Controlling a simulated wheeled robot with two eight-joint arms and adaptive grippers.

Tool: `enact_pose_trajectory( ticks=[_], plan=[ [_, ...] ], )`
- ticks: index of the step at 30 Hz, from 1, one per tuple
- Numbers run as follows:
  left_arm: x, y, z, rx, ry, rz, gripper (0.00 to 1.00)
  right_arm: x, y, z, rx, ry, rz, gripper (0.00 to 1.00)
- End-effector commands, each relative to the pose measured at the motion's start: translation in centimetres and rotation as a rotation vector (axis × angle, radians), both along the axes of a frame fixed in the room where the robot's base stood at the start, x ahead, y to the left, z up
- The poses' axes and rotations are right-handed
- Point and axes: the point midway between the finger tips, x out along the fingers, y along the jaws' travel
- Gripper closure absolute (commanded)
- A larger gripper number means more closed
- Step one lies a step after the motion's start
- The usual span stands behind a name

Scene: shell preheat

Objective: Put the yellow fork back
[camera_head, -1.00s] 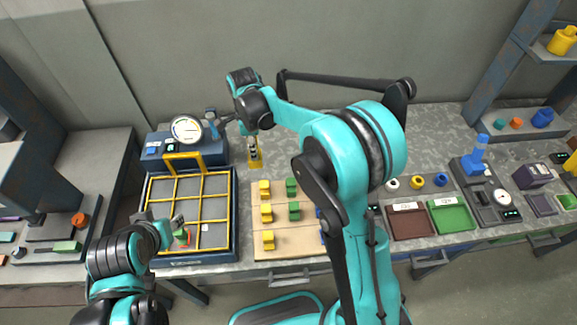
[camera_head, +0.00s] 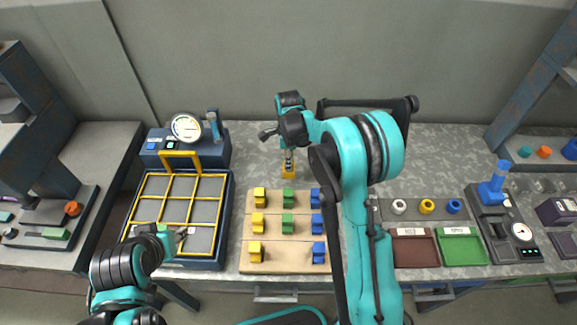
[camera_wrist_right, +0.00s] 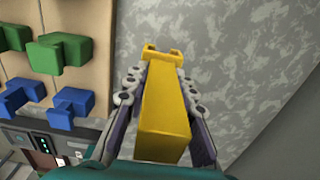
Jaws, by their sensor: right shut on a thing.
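A yellow fork (camera_wrist_right: 165,110) is clamped between the two fingers of my right gripper (camera_wrist_right: 163,75) in the right wrist view, with its two-pronged end beyond the fingertips. In the head view, my right gripper (camera_head: 289,160) holds the yellow fork (camera_head: 289,172) just behind the back edge of the wooden board (camera_head: 272,237). I cannot tell whether the fork touches the table. The board carries yellow, green and blue pieces in columns. My left gripper (camera_head: 181,234) is over the front of the gridded tray; its finger opening is too small to judge.
The blue gridded tray (camera_head: 222,235) with a yellow frame stands left of the board, with a gauge (camera_head: 186,127) behind it. A red tray (camera_head: 413,250) and a green tray (camera_head: 460,249) lie to the right. The tabletop behind the board is clear.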

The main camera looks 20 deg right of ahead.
Motion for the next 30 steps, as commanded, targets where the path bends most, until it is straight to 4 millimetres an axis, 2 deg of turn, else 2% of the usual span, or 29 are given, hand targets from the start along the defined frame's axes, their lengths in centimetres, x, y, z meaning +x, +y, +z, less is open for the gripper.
enact_pose_trajectory(
  ticks=[1,4,15,16,18,26,30],
  plan=[
    [0.0,0.0,-0.5,0.0,0.0,0.0,0.6,0.0,0.0,-1.1,0.0,0.0,0.0,1.0],
    [0.0,0.0,-0.8,0.0,0.0,0.0,0.6,0.0,0.0,-2.2,0.0,0.0,0.0,1.0],
    [0.0,0.0,-1.1,0.0,0.0,0.0,0.6,0.0,0.0,-2.6,0.0,0.0,0.0,1.0],
    [0.0,0.0,-1.0,0.0,0.0,0.0,0.6,0.0,0.0,-2.5,0.0,0.0,0.0,0.7],
    [0.0,0.0,-1.0,0.0,0.0,0.0,0.6,0.0,0.0,-2.5,0.0,0.0,0.0,0.54],
    [0.0,0.0,-1.0,0.0,0.0,0.0,0.6,0.0,0.0,-2.4,0.0,0.0,0.0,0.54],
    [0.0,0.0,-0.4,0.0,0.0,0.0,0.6,0.0,0.0,-1.7,0.0,0.0,0.0,0.54]
  ],
)
